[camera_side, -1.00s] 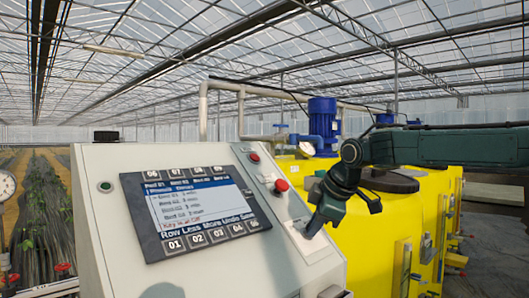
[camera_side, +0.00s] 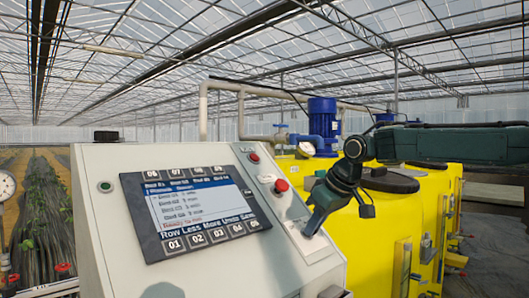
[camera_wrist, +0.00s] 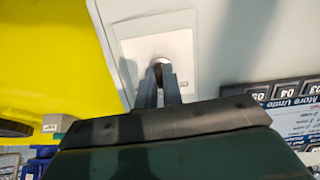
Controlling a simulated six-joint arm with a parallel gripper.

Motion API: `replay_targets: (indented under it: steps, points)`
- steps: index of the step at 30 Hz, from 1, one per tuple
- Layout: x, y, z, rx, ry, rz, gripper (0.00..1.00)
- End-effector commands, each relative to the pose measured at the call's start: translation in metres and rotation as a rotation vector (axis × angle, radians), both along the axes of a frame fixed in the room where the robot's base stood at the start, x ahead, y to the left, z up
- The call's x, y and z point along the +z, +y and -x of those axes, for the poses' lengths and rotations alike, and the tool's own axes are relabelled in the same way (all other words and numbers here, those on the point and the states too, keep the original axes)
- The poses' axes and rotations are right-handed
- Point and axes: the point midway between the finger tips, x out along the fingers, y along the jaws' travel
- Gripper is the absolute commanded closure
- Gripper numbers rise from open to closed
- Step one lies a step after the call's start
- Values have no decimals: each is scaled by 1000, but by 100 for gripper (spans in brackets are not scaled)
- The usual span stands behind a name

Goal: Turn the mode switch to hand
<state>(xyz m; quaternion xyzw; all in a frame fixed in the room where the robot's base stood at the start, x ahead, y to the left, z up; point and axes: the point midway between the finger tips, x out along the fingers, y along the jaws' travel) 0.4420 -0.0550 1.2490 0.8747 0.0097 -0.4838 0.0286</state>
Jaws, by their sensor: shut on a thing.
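The mode switch (camera_wrist: 158,61) shows in the wrist view as a small round metal part on a pale plate (camera_wrist: 128,48). My gripper (camera_wrist: 159,82) has its two fingers closed on the switch, so its handle is mostly hidden and its pointing direction cannot be read. In the side view my gripper (camera_side: 313,227) reaches down to the same plate (camera_side: 301,240) on the right part of the sloped panel. The switch itself is hidden there by the fingers.
A red push button (camera_side: 281,185) and a smaller red one (camera_side: 254,157) sit above the plate. A display (camera_side: 195,212) with numbered keys is to the left. Yellow tanks (camera_side: 380,240) stand close on the right, with a blue motor (camera_side: 322,118) behind.

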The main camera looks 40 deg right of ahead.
Motion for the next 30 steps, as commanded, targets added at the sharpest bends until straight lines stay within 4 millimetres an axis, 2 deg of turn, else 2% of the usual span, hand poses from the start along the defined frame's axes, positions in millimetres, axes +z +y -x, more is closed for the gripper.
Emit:
replay_targets:
  steps: [18,19,21,30]
  points:
    - [-4,0,0,-46,8,-43,100]
    - [-4,0,0,-46,8,-42,86]
    - [-4,0,0,-46,8,-42,72]
    - [-2,0,0,-45,3,-41,70]
